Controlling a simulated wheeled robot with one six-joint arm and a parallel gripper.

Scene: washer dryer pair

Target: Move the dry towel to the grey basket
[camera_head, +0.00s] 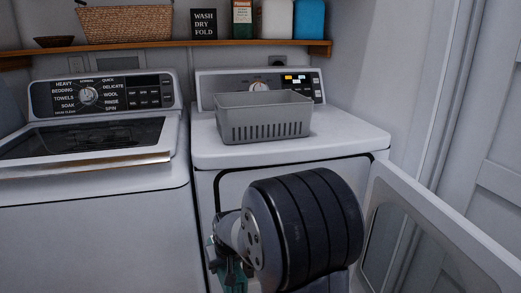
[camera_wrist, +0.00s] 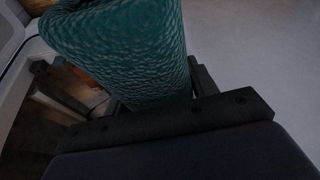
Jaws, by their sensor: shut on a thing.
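A teal textured towel (camera_wrist: 125,45) fills the upper left of the wrist view. My gripper (camera_wrist: 158,90) is shut on it, with a dark finger on either side. In the head view, a small teal patch of the towel (camera_head: 236,277) shows low in front of the dryer, beside my arm, which hides most of it and the gripper. The grey basket (camera_head: 265,121) stands upright on top of the right-hand machine, above and behind my arm. Its slotted front shows; its inside is mostly hidden.
The dryer door (camera_head: 430,240) hangs open at the right. The dryer top (camera_head: 350,138) is clear right of the basket. The washer (camera_head: 90,215) stands at the left. A shelf (camera_head: 180,44) above holds a wicker basket (camera_head: 137,23) and several containers.

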